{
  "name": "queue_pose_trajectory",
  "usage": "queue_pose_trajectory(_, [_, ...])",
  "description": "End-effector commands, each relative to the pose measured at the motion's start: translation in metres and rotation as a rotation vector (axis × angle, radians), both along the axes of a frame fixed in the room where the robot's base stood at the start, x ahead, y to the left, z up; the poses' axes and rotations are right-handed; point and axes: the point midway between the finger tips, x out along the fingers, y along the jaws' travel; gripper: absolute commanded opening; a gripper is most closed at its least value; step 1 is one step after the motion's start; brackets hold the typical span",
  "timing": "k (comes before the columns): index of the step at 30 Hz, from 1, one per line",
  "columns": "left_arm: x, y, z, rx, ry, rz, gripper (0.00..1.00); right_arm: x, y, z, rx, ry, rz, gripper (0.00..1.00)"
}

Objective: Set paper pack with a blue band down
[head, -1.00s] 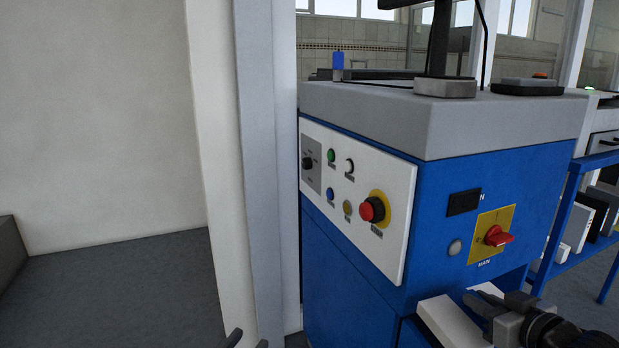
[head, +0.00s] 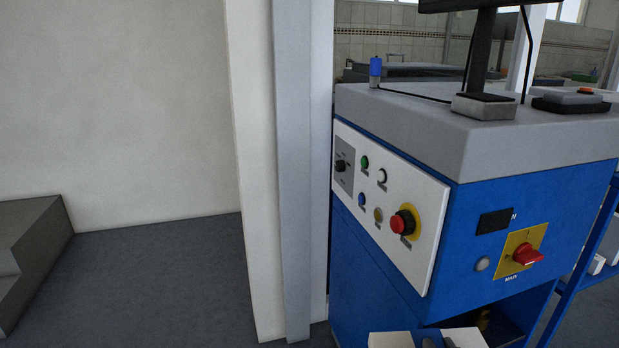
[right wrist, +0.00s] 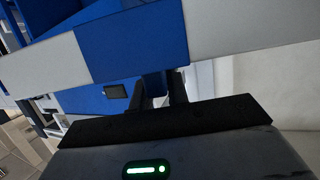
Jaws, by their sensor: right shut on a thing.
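The paper pack with a blue band (right wrist: 130,42) spans the upper part of the right wrist view, white at both ends with the blue band in the middle. My right gripper (right wrist: 160,85) is shut on it near the band. The rest of the pack is cut off there. My left gripper is not in view.
A blue machine cabinet (head: 400,265) with a grey top and a white button panel stands just beyond the pack. A pale post (head: 297,200) and wall stand left of it. Grey steps (head: 35,250) are at far left. Grey floor (head: 160,280) between is clear.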

Motion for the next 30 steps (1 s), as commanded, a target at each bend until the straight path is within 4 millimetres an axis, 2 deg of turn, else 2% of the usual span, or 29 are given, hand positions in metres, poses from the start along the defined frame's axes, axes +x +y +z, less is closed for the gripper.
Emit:
queue_pose_trajectory(8, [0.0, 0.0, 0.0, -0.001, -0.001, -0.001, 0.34, 0.001, 0.001, 0.002, -0.002, -0.005, 0.01, 0.0])
queue_pose_trajectory(13, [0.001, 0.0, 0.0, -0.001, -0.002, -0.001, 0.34, 0.004, 0.016, 0.006, -0.007, -0.007, 0.111, 0.0])
queue_pose_trajectory(24, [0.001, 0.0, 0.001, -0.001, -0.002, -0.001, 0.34, 0.018, 0.093, 0.028, -0.015, -0.01, 0.614, 0.0])
queue_pose_trajectory(30, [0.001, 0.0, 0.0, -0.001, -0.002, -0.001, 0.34, 0.024, 0.128, 0.037, -0.011, -0.008, 0.837, 0.0])
